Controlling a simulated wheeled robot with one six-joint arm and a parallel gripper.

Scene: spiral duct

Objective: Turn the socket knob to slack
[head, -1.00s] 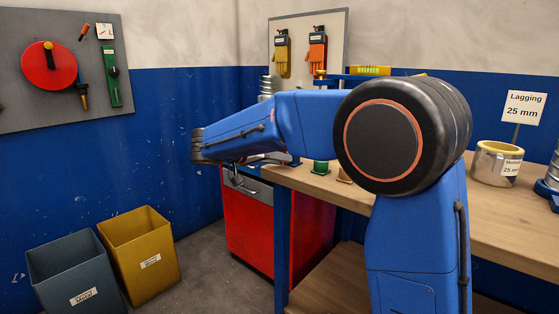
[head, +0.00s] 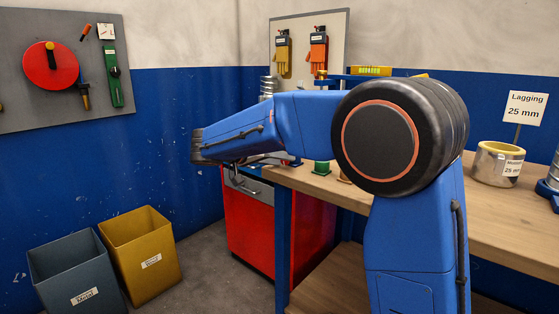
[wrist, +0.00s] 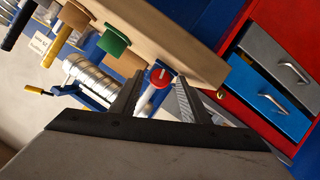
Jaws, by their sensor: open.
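A small round red knob (wrist: 160,76) with a white mark on its face shows in the wrist view, just beyond the fingertips, with a white stem or body below it. No label is readable, so I cannot tell for sure that it is the socket knob. My gripper (wrist: 157,88) is open, with one finger on each side of the knob in the picture; I see no contact. In the head view my arm hides the knob and most of my gripper.
A silver ribbed duct (wrist: 90,78) is beside a yellow-handled crank (wrist: 36,91). A red drawer cabinet (head: 249,229) stands below. Two bins, grey (head: 78,272) and yellow (head: 141,250), stand on the floor.

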